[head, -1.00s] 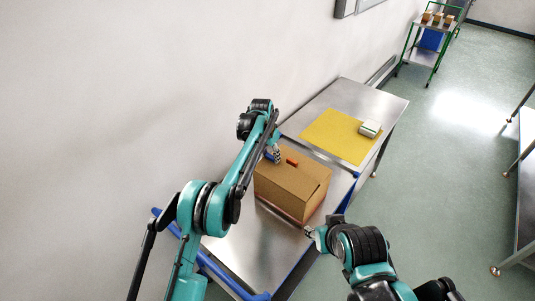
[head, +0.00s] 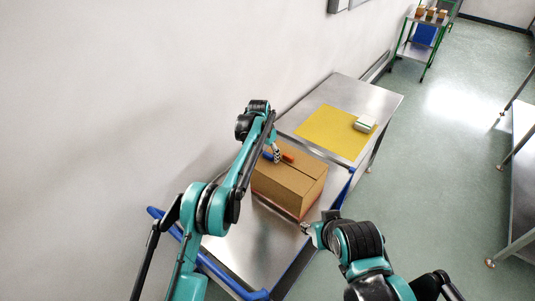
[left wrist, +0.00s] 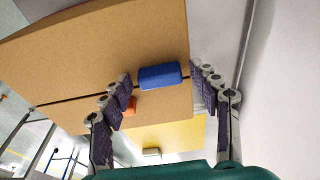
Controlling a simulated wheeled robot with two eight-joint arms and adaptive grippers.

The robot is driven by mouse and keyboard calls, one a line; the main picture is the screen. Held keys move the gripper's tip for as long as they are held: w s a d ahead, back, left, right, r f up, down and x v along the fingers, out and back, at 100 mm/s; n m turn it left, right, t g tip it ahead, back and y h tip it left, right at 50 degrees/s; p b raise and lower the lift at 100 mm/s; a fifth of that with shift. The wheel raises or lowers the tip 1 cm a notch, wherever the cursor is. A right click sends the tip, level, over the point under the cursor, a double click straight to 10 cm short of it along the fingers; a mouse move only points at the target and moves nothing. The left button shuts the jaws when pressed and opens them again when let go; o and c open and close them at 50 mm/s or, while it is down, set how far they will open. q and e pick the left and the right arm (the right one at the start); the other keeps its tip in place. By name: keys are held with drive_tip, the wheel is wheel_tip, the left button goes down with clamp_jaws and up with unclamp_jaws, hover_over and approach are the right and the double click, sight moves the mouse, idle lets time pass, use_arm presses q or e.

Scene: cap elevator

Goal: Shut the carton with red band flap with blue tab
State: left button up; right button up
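The carton (head: 277,187) is a brown box on the near metal table, with a reddish band low on its side. Its top flaps look nearly flat in the head view, and a narrow dark gap runs between them in the left wrist view. The blue tab (left wrist: 160,77) sits along this gap; an orange-red tab (left wrist: 130,106) is beside it, on the other flap. My left gripper (head: 275,153) is at the carton's top. In the left wrist view, its fingers are apart, one on each side of the blue tab; contact is unclear. My right gripper (head: 306,229) is low beside the carton's near corner; its fingers are too small to read.
A yellow mat (head: 330,131) lies on the far metal table, with a small pale green-and-white box (head: 364,124) at its right edge. A wall closes off the left. A green cart (head: 413,50) with small boxes stands far back.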

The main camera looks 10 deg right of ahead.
use_arm(q)
drive_tip(key=shift+r, duration=0.1)
wheel_tip(320, 180, up, 12)
drive_tip(key=s+a, duration=0.1)
drive_tip(key=shift+s+a+f, duration=0.2)
drive_tip(key=shift+s+a, duration=0.15)
idle(0.5)
